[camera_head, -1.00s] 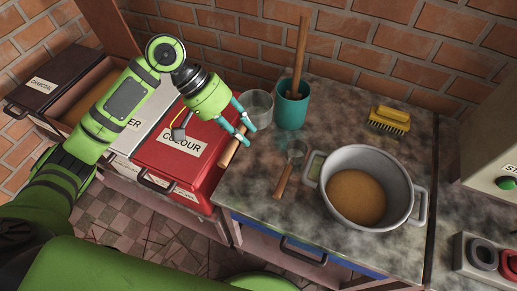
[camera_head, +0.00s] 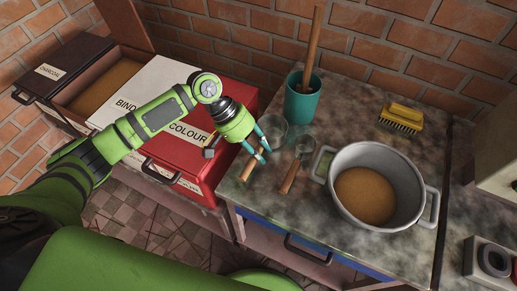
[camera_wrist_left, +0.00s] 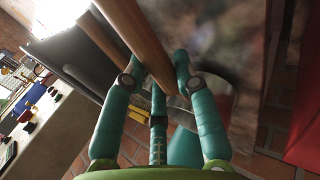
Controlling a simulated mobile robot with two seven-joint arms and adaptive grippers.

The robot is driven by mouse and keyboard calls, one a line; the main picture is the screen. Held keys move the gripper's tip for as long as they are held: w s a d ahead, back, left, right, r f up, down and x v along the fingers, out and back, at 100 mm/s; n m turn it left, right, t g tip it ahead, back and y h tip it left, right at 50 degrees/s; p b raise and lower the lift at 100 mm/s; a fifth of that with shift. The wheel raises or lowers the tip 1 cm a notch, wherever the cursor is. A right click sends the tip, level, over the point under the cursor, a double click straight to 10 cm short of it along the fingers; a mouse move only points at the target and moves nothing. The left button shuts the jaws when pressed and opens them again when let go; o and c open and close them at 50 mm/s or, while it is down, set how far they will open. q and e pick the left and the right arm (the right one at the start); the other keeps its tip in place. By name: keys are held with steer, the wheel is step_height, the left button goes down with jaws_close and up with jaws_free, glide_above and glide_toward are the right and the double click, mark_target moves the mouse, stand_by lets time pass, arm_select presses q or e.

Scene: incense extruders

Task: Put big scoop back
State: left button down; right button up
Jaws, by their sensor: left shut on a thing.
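My left gripper (camera_head: 263,152) is shut on the wooden handle (camera_head: 248,170) of the big scoop. The scoop's round metal bowl (camera_head: 279,133) is partly behind the fingers. The scoop is at the left side of the grey stone worktop, low over it or on it; I cannot tell whether it touches. In the left wrist view the teal fingers (camera_wrist_left: 158,85) close around a wooden handle (camera_wrist_left: 143,40). The small scoop (camera_head: 304,148) lies just right of it, its wooden handle (camera_head: 290,177) toward the front edge. My right gripper is not in view.
A teal cup (camera_head: 300,104) with a wooden pestle (camera_head: 312,45) stands behind the scoops. A grey pot (camera_head: 336,202) of brown powder stands at right, a yellow brush (camera_head: 403,115) behind it. The red colour box (camera_head: 172,152) adjoins the worktop's left side.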

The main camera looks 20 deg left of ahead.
arm_select(q)
steer(key=shift+f, duration=0.3)
steer(key=shift+f, duration=0.1)
steer(key=c, duration=1)
jaws_free()
steer(key=shift+o, duration=0.2)
steer(key=b+v, duration=0.1)
steer(key=v, duration=1.1)
